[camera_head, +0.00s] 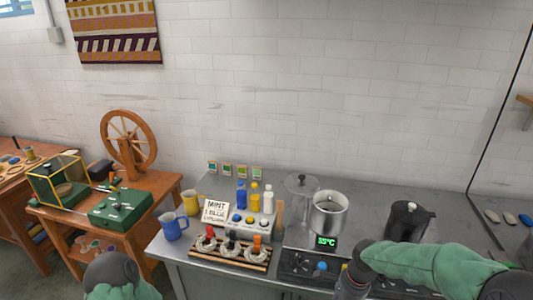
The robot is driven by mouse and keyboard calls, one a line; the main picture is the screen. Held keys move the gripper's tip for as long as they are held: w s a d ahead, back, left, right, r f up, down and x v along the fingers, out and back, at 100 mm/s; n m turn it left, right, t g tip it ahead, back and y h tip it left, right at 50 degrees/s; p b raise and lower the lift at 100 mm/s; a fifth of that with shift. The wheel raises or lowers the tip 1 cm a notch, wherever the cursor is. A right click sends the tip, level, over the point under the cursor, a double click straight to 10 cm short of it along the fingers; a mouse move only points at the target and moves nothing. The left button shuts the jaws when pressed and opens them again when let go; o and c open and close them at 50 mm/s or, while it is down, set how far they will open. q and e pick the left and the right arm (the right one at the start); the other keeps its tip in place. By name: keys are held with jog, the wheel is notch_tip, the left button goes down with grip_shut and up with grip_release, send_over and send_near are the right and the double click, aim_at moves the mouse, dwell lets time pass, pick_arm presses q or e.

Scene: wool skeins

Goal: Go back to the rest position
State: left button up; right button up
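My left arm, green with a dark rounded joint, shows only at the bottom left, and its gripper is out of the picture. My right arm, green, reaches in from the lower right over the front of the grey counter (460,225). Its dark end part bends down past the bottom edge, and no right fingertips show. Nothing held can be seen.
A steel pot (328,213) stands behind a hot plate reading (326,242). A black vessel (408,222) is close behind my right arm. Blue jug (173,226), yellow jug (190,203), bottles (254,196) and a wooden rack with pale skeins (229,254) crowd the counter's left.

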jog(key=s+a+f+n+y, duration=0.1)
jog(key=s+a+f+n, duration=0.25)
jog(key=f, duration=0.35)
jog(key=s+a+f+n+y, duration=0.1)
jog(key=s+a+f+n, duration=0.2)
jog(key=f, duration=0.4)
jog(key=s+a+f+n, duration=0.5)
jog(key=s+f+n, duration=0.1)
jog(key=s+f, duration=0.4)
jog(key=shift+s+f, duration=0.15)
jog(key=shift+s, duration=0.35)
